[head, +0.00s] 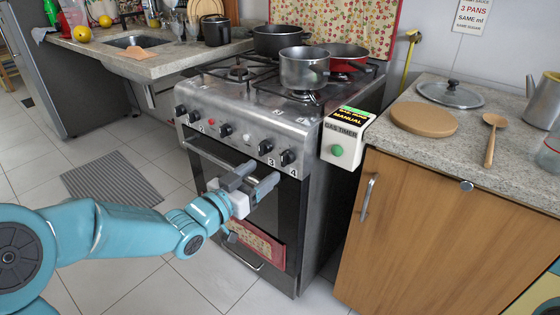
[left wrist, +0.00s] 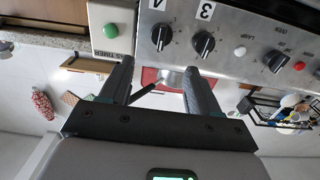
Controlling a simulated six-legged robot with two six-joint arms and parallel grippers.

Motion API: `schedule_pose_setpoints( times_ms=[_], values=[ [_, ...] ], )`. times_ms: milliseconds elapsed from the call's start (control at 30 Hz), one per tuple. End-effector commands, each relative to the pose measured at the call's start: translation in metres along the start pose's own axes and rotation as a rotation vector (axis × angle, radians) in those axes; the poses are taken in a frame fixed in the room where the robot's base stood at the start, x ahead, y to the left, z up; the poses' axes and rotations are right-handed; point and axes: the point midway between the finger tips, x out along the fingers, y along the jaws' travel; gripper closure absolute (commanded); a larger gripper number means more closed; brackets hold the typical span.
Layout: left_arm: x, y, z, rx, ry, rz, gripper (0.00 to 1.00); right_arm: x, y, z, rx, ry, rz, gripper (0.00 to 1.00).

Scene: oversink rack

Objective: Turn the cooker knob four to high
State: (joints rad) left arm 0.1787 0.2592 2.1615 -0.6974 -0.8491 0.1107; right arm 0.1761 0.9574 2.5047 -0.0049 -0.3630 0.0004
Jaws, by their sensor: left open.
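Knob four (head: 288,157) is a black cooker knob at the right end of the steel front panel, above the printed 4. In the left wrist view the panel appears turned over, and knob four (left wrist: 162,36) sits beyond the fingertips. Knob three (head: 265,147) is beside it, and it also shows in the left wrist view (left wrist: 203,44). My left gripper (head: 260,174) is open and empty, in front of the oven and a little below knobs three and four. In the left wrist view the open fingers (left wrist: 158,68) point toward the panel, apart from both knobs. My right gripper is out of view.
The oven door handle (head: 215,157) runs below the knobs, close to my left gripper. A gas timer box (head: 347,137) with a green button stands right of the cooker. Pots, including a steel saucepan (head: 304,70), stand on the hob. A wooden cabinet (head: 425,240) is at right.

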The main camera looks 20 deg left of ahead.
Motion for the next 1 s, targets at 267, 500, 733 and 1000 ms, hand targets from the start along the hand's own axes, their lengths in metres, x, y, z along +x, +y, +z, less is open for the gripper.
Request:
schedule_pose_setpoints(
  times_ms=[267, 500, 733, 1000],
  values=[
    [0.06, 0.001, 0.001, 0.0, 0.0, 0.002, 0.38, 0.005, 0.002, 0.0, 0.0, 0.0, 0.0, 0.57],
    [0.079, 0.0, 0.001, 0.0, 0.0, 0.001, 0.38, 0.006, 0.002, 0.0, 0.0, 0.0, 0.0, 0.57],
    [0.08, 0.0, 0.0, 0.0, -0.001, 0.001, 0.38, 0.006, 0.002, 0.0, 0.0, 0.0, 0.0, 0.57],
    [0.08, 0.0, 0.0, 0.0, -0.001, 0.001, 0.93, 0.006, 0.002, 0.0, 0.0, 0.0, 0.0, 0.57]
  ],
)
